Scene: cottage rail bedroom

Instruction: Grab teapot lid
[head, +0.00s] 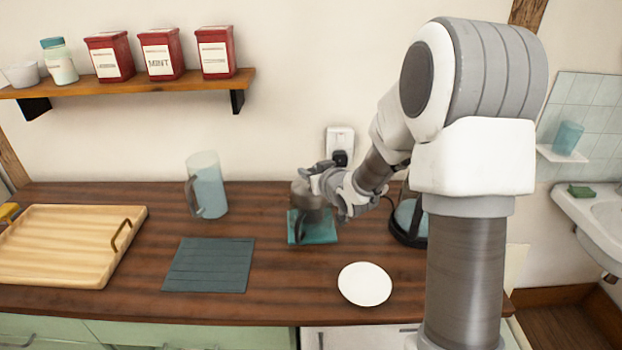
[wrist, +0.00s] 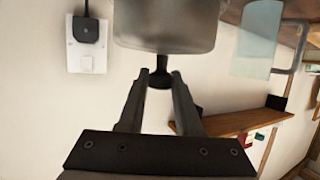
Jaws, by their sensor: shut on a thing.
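A grey teapot (head: 305,198) with a dark handle stands on a teal mat (head: 322,230) at the middle of the counter. My gripper (head: 318,178) is at its top, reaching in from the right. In the wrist view, my gripper (wrist: 160,85) has its two fingers closed in around the dark knob of the teapot lid (wrist: 159,78). The grey rounded body shows just past the knob, at the top of that view. I cannot tell whether the lid is seated or raised; the gripper hides much of it in the head view.
A clear pitcher (head: 207,185) stands left of the teapot. A dark slatted mat (head: 209,265), a white plate (head: 364,284) and a wooden tray (head: 60,245) lie on the counter. A kettle (head: 408,220) is partly behind my arm. A shelf (head: 130,87) holds red tins.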

